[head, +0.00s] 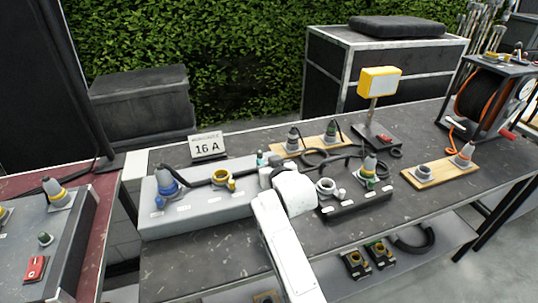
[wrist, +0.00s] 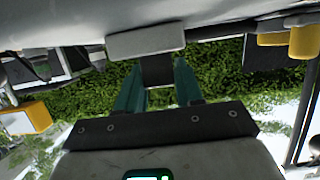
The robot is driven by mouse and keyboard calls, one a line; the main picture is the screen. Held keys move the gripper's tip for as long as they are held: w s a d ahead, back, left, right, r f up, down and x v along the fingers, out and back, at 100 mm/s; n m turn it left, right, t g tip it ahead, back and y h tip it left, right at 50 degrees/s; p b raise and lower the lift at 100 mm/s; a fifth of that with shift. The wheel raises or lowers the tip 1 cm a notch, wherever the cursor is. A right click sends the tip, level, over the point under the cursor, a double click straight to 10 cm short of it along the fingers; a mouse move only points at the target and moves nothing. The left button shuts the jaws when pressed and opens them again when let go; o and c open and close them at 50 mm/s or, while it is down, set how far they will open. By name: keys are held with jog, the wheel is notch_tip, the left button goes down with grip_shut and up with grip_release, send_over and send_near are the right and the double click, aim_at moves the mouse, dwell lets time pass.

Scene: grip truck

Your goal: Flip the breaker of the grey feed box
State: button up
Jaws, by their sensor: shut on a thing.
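The grey feed box (head: 205,214) lies on the dark table in the head view, with a blue connector and a yellow-ringed socket on its top. My white arm and wrist cover its right end. My gripper (head: 262,160) is there; only a bit of teal finger shows. In the wrist view my gripper (wrist: 158,85) has its two teal fingers on either side of a dark lever, the breaker (wrist: 157,68). It juts from a pale grey plate at the top of the picture. The lever is hidden in the head view, and its contact with the fingers is partly hidden.
A "16 A" sign (head: 208,146) stands behind the box. A black distribution strip (head: 356,203) and cables lie right of my wrist. A yellow lamp (head: 379,82), wooden boards with plugs (head: 440,173) and a cable reel (head: 484,95) stand further right.

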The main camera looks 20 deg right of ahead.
jog(key=shift+w+r+g+p, duration=0.3)
jog(key=shift+g+p, duration=0.3)
jog(key=shift+p, duration=0.15)
jog(key=shift+f+g, duration=0.3)
jog(key=shift+g, duration=0.1)
jog(key=o, duration=1)
jog(key=shift+c, duration=0.2)
jog(key=v, duration=1)
jog(key=shift+s, duration=0.4)
jog(key=shift+r, duration=0.2)
